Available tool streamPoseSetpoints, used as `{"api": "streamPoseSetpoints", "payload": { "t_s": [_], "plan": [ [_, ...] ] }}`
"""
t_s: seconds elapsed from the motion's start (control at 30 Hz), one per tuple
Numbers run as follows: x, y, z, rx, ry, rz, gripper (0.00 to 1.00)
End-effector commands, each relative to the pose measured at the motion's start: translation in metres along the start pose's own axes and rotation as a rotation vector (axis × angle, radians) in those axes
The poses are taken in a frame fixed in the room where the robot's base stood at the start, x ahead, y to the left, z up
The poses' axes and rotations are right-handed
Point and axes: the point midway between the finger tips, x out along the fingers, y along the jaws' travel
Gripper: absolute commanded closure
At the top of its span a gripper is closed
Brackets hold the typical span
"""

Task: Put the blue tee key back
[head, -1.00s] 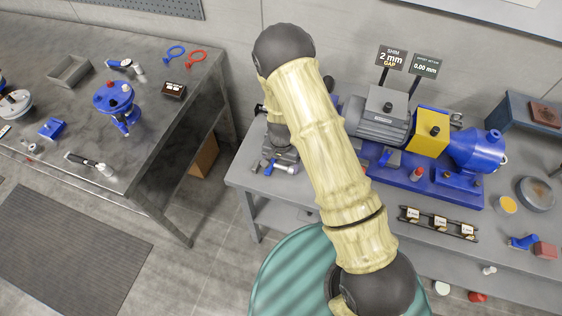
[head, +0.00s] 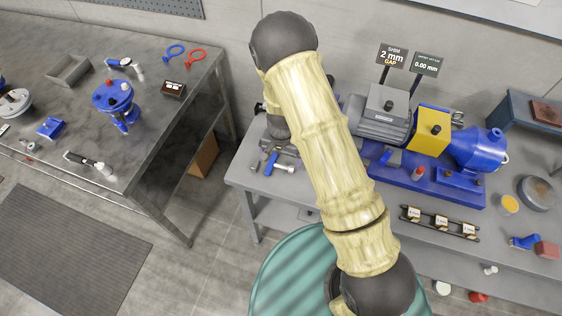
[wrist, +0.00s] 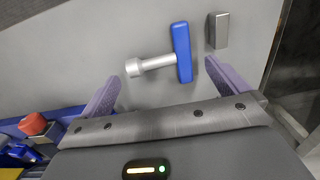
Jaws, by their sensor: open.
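The blue tee key (wrist: 182,52) has a blue cross handle and a silver shaft with a wider end. It lies on the grey bench top, shaft pointing left in the wrist view. It also shows in the head view (head: 270,163), on the bench's left part beside my arm. My gripper (wrist: 162,72) is open and empty, its purple fingers spread. In the wrist view the key appears ahead of and between the fingertips, with no visible contact. In the head view my arm largely hides the gripper.
A small grey metal block (wrist: 218,30) sits just right of the key's handle. The blue pump base (head: 430,185) with motor and yellow guard stands to the right, with a shim rack (head: 440,222) in front. A bench edge lies at the wrist view's right.

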Motion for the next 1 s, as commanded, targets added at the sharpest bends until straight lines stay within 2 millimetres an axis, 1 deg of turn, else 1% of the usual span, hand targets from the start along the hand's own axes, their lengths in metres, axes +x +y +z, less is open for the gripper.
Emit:
{"api": "streamPoseSetpoints", "payload": {
  "t_s": [0.3, 0.5, 0.67, 1.0],
  "plan": [
    [-0.052, -0.001, -0.001, -0.001, 0.004, -0.003, 0.00],
    [-0.081, -0.001, -0.001, -0.002, 0.003, -0.002, 0.00],
    [-0.091, 0.000, 0.000, 0.000, 0.001, 0.000, 0.00],
    [-0.091, 0.000, 0.000, 0.000, 0.000, 0.000, 0.00]
  ]
}}
